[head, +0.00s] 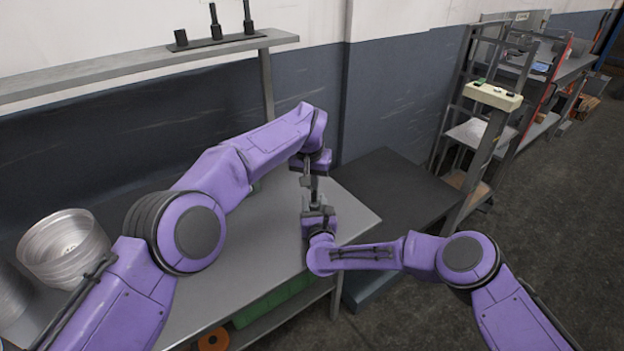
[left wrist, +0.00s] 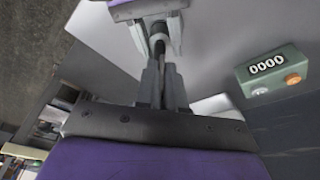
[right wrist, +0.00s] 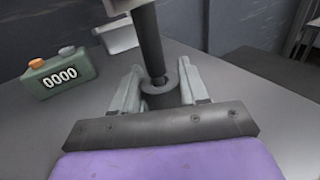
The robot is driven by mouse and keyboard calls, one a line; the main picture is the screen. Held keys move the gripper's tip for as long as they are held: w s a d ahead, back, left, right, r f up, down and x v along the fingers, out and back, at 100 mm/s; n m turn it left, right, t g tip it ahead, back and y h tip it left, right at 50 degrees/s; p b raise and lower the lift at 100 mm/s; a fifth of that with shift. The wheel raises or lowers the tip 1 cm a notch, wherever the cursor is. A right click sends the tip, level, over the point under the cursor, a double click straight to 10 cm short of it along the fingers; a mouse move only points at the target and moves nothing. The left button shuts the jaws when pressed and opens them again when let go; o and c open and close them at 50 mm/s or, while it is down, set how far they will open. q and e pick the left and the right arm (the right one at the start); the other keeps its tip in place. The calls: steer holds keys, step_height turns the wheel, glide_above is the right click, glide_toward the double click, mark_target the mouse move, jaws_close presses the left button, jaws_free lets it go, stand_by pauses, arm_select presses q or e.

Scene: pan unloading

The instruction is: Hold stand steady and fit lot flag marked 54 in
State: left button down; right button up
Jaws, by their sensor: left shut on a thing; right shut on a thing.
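My left gripper (head: 313,178) comes down from above and is shut on a dark upright rod (right wrist: 148,45), which I take for the lot flag's stem. Its marking is not readable in any view. My right gripper (head: 318,213) is shut around a dark round stand (right wrist: 160,97) with a hole in its top. In the right wrist view the rod's lower end is at the hole; I cannot tell how deep it sits. In the left wrist view the rod (left wrist: 159,42) runs from my left fingers (left wrist: 162,82) towards my right gripper (left wrist: 158,32).
A green counter box (right wrist: 59,73) reading 0000 stands on the grey table (head: 250,245); it also shows in the left wrist view (left wrist: 272,72). A pale tray (right wrist: 118,38) lies behind. Clear bowls (head: 65,248) stand at left. A dark surface (head: 395,190) adjoins at right.

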arm_select(q)
steer(key=shift+f, duration=0.35)
steer(key=c, duration=1.2)
jaws_free()
steer(key=shift+o, duration=0.2)
steer(key=v, duration=1.2)
arm_select(e)
steer(key=o, duration=1.2)
